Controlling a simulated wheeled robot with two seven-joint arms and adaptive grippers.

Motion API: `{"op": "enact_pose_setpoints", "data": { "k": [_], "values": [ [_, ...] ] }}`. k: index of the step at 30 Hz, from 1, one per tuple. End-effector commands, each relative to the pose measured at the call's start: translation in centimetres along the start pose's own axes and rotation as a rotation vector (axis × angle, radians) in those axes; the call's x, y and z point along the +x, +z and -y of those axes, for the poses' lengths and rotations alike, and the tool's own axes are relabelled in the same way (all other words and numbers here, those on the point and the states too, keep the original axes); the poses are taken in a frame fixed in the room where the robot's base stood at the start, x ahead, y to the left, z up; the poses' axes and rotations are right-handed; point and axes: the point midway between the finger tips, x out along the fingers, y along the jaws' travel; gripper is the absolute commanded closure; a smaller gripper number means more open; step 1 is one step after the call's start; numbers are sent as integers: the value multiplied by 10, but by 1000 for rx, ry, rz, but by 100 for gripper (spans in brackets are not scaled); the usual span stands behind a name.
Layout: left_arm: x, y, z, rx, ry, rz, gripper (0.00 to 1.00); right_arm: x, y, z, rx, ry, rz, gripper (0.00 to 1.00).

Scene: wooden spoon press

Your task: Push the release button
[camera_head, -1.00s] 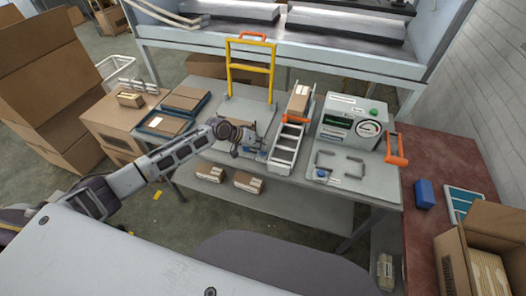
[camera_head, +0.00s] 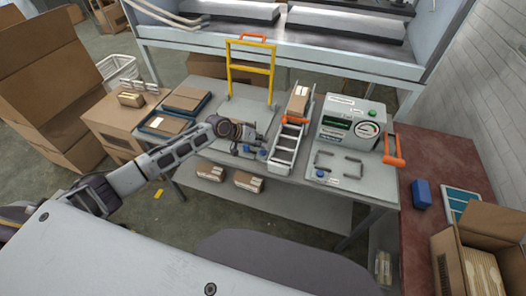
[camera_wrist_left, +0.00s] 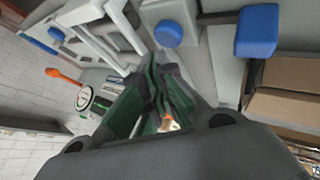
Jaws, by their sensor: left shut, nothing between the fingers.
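My left gripper (camera_head: 258,138) is over the left part of the grey table (camera_head: 345,190), beside the white ladder-like chute (camera_head: 284,150). In the left wrist view the dark green fingers (camera_wrist_left: 160,108) are together with nothing between them. A round blue button (camera_wrist_left: 168,33) and a blue block-like knob (camera_wrist_left: 257,30) lie past the fingers, apart from them in the picture. Small blue parts (camera_head: 262,155) show just below the gripper in the head view. Another blue button (camera_head: 320,173) is on the right plate. No readable label tells which is the release button. My right gripper is out of view.
A grey machine (camera_head: 351,122) with a green button (camera_head: 373,112) and dial stands at the back right. Orange handles (camera_head: 394,150) and a yellow frame (camera_head: 250,68) rise from the table. A carton (camera_head: 299,99) sits atop the chute. Blue trays (camera_head: 168,125) are at left.

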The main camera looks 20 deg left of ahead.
Motion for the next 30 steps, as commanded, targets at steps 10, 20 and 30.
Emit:
{"op": "enact_pose_setpoints", "data": {
  "k": [10,20,30],
  "values": [
    [-10,-7,-7,0,0,-1,100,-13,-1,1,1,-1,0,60],
    [-24,-17,-18,0,0,-1,100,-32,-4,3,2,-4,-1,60],
    [-35,-26,-26,0,0,0,100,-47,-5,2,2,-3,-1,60]
  ]
}}
